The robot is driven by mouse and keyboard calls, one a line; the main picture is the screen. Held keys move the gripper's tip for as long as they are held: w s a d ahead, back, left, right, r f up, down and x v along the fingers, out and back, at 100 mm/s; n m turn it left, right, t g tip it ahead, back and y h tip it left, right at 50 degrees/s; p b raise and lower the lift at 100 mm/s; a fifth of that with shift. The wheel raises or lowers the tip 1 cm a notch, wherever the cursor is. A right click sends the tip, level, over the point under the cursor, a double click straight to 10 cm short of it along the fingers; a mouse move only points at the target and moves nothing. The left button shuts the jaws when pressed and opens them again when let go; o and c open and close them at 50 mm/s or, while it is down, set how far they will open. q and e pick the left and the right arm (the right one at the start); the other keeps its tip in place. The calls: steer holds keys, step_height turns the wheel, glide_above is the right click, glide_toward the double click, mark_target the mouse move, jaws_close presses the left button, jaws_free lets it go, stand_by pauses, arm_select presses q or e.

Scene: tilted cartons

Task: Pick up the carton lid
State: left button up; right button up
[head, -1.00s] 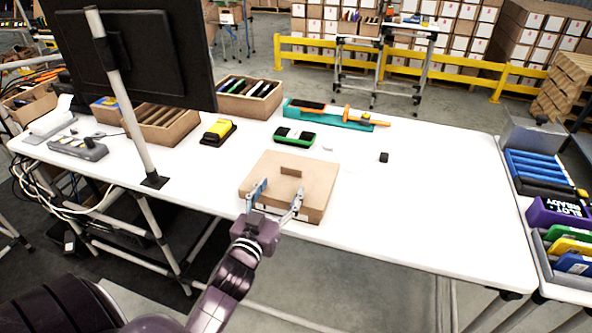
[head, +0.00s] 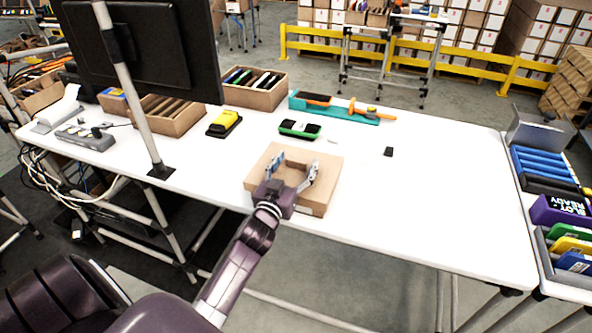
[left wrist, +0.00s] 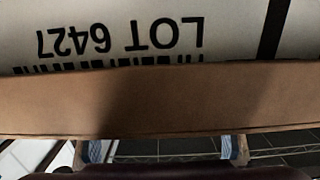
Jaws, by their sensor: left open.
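The carton lid (head: 268,158) is a flat brown cardboard piece on a low carton at the near edge of the white table. My left gripper (head: 296,165) is over it, with fingers spread and pointing toward the lid's far side. The raised strip on the lid's top is hidden or hard to make out behind the gripper. In the left wrist view, a brown cardboard face (left wrist: 160,100) crosses the picture below an upside-down "LOT 6427" label (left wrist: 120,38). My right gripper is not in view.
A green-black device (head: 299,129), a yellow device (head: 223,122) and a teal tray (head: 335,110) lie behind the carton. A small black block (head: 389,151) is to the right. A monitor pole (head: 130,95) stands left.

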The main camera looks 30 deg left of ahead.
arm_select(q)
steer(key=c, duration=1.3)
steer(key=shift+o, duration=0.2)
